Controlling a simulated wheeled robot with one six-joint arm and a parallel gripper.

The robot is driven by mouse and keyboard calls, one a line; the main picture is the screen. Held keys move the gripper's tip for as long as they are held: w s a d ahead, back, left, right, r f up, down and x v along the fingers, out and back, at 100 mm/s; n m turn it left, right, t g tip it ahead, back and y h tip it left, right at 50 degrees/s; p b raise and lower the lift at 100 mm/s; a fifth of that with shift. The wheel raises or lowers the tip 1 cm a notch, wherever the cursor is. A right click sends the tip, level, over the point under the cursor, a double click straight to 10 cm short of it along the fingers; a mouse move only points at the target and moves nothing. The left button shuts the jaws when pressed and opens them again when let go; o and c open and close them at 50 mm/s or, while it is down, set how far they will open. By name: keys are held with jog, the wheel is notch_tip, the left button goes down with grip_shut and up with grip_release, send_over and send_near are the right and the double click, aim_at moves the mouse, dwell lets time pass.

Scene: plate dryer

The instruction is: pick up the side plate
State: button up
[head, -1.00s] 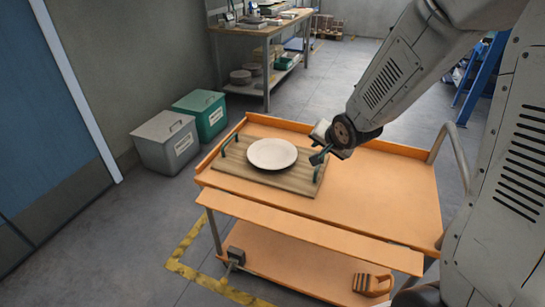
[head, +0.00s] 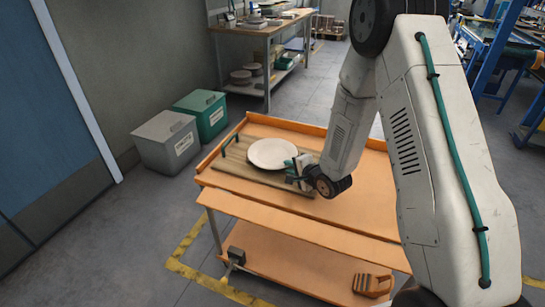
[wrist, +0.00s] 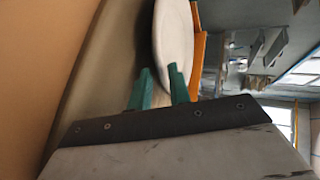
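The side plate (head: 272,153) is a round white plate lying on a wooden tray (head: 228,171) with green handles. It also shows in the wrist view (wrist: 176,35), close ahead of the fingers. My gripper (head: 293,167) is at the plate's right rim, low over the tray's right side. Its two green fingers (wrist: 160,88) stand apart with a gap between them in the wrist view. One fingertip overlaps the plate's near rim there; whether it touches I cannot tell. The tray's right handle is hidden behind my gripper.
The tray sits on an orange cart (head: 265,206) with a raised edge and a lower shelf. A grey bin (head: 168,143) and a green bin (head: 203,114) stand left of the cart. A workbench (head: 262,30) is behind.

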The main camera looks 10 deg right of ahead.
aim_at(286, 166)
jog(key=shift+x, duration=1.5)
grip_shut()
jog(key=shift+r, duration=0.1)
